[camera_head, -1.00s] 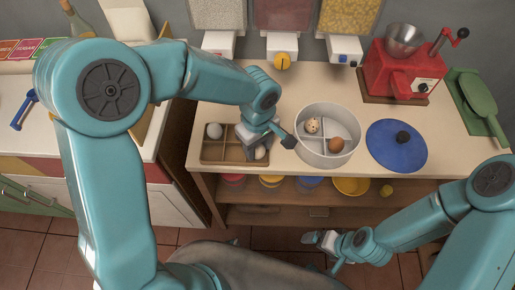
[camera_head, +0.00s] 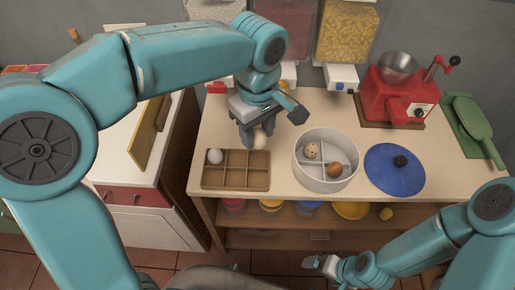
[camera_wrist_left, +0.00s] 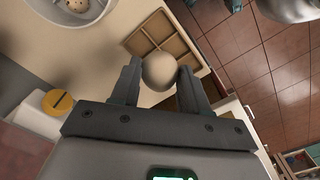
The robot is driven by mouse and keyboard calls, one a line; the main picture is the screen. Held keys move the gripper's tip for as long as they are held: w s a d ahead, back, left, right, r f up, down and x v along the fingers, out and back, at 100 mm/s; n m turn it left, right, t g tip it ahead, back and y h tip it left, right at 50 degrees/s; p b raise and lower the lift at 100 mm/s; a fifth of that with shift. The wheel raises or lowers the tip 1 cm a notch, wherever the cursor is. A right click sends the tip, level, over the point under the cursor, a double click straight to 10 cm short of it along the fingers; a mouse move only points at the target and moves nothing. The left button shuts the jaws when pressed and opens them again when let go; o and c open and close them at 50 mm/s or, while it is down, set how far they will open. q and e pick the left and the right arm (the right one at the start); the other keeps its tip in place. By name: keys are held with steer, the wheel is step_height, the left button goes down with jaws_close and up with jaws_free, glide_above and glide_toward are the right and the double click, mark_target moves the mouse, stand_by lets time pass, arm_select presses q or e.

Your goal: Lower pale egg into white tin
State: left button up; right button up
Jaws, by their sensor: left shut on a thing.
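My left gripper (camera_head: 253,142) is shut on a pale egg (camera_head: 261,139) and holds it above the back right of the wooden egg tray. The egg (camera_wrist_left: 159,71) shows between both fingers in the left wrist view. The white tin (camera_head: 326,185) stands to the right of the tray, apart from the gripper. Its cross divider parts a speckled egg (camera_head: 312,150) at the back left from a brown egg (camera_head: 334,170) at the front right. My right gripper (camera_head: 320,264) is low in front of the counter; its jaw opening is unclear.
The wooden tray (camera_head: 236,184) has a greyish-white egg (camera_head: 215,156) in its back left compartment. A blue lid (camera_head: 394,178) lies right of the tin. A red grinder (camera_head: 396,97) and green scoop (camera_head: 472,122) stand at the back right. Dispensers (camera_head: 341,78) hang behind.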

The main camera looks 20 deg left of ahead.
mark_target(264, 132)
arm_select(q)
steer(key=r, duration=0.1)
steer(key=d+r+p, duration=0.1)
steer(key=r, duration=0.2)
steer(key=shift+w+d+r+p, duration=0.15)
steer(key=shift+w+p, duration=0.1)
steer(key=shift+p, duration=0.15)
steer(key=w+d+f+p, duration=0.1)
steer(key=w+d+f, duration=0.4)
steer(key=d+f, duration=0.4)
steer(key=d, duration=0.3)
steer(key=shift+w+d+f, duration=0.15)
steer(key=shift+d, duration=0.1)
steer(key=shift+f, duration=0.1)
step_height(264, 132, down, 6)
steer(key=b, duration=0.4)
steer(key=shift+f, duration=0.2)
steer(key=shift+f+b, duration=1.4)
steer(key=shift+f, duration=0.25)
stand_by(1.3)
